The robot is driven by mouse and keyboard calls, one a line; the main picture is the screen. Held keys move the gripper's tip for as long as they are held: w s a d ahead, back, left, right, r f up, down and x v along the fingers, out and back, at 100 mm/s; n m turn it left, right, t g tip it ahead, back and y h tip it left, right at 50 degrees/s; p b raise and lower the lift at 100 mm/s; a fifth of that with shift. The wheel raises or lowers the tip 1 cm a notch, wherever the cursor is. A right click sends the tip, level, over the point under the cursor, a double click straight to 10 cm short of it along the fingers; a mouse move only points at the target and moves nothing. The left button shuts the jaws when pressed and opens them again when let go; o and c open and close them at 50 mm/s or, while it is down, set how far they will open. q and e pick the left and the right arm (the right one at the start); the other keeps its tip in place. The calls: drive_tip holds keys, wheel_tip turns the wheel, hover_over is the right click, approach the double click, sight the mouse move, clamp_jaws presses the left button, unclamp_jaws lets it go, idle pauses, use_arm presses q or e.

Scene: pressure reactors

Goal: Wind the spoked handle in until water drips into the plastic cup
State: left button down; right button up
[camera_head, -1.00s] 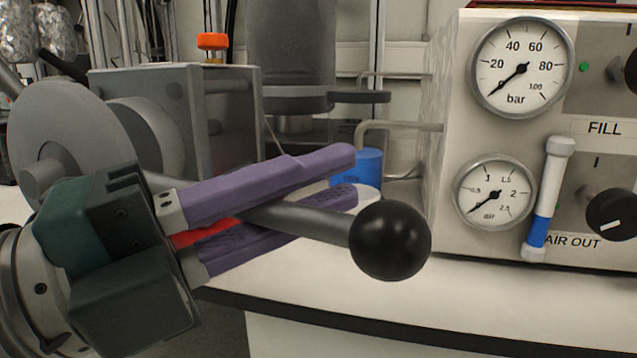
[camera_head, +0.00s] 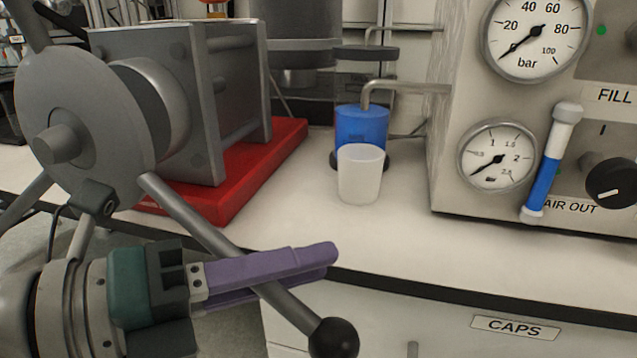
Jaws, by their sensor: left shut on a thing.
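The spoked handle (camera_head: 85,125) has a grey round hub at the left and several rod spokes. One spoke runs down to the right and ends in a black ball knob (camera_head: 334,338). My left gripper (camera_head: 290,276) has purple fingers and is shut on this spoke a little above the knob, in front of the bench edge. The white plastic cup (camera_head: 360,176) stands upright on the bench, under the end of a bent metal pipe (camera_head: 405,88). No drip can be made out. My right gripper is not in view.
A blue cylinder (camera_head: 362,124) stands behind the cup. The pump block sits on a red base (camera_head: 225,195). The gauge panel (camera_head: 450,150) stands at the right. The bench top between red base and cup is clear; drawers lie below its edge.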

use_arm(q)
drive_tip(key=c, duration=0.8)
unclamp_jaws()
drive_tip(key=shift+b+v, duration=0.4)
drive_tip(key=shift+v, duration=4.65)
